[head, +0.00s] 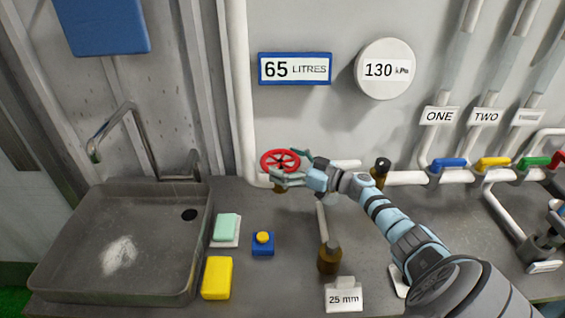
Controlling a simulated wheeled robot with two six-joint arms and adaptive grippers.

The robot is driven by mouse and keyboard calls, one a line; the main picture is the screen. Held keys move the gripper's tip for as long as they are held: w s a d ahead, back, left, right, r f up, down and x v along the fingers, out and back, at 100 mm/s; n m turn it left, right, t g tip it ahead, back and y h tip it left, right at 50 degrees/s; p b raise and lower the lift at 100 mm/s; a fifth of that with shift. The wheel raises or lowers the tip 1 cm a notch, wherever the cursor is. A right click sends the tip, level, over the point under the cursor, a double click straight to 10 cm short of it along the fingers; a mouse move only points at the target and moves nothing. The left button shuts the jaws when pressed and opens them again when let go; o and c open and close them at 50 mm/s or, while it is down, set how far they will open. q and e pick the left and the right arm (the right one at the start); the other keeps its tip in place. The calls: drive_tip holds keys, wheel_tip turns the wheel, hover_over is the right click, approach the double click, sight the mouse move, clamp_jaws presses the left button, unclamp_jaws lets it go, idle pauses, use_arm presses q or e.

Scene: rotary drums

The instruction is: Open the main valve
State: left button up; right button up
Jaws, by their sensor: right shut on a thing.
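A red round handwheel (280,160) sits on the white pipe near the wall, left of centre in the head view. I take it to be the main valve; no label on it can be read. My right gripper (286,177) reaches in from the lower right and is shut on the near rim of the red wheel. The fingers partly cover that rim and the valve body below it. My left gripper is not in view.
A grey sink (125,245) with a tap stands at left. A green soap (227,226), a yellow sponge (217,278), a blue block with a yellow button (263,242) and a brown bottle-like fitting (329,258) are nearby. Coloured valve handles (492,162) line the right. A gauge reads 130 kPa (386,69).

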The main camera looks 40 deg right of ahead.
sight(287, 161)
drive_tip(key=o, duration=0.8)
drive_tip(key=shift+s+f, duration=0.2)
drive_tip(key=shift+f, duration=0.45)
drive_tip(key=shift+s+d+r, duration=0.2)
drive_tip(key=shift+s+d, duration=0.05)
wheel_tip(287, 161, up, 10)
drive_tip(key=shift+r, duration=0.1)
drive_tip(key=shift+w, duration=0.1)
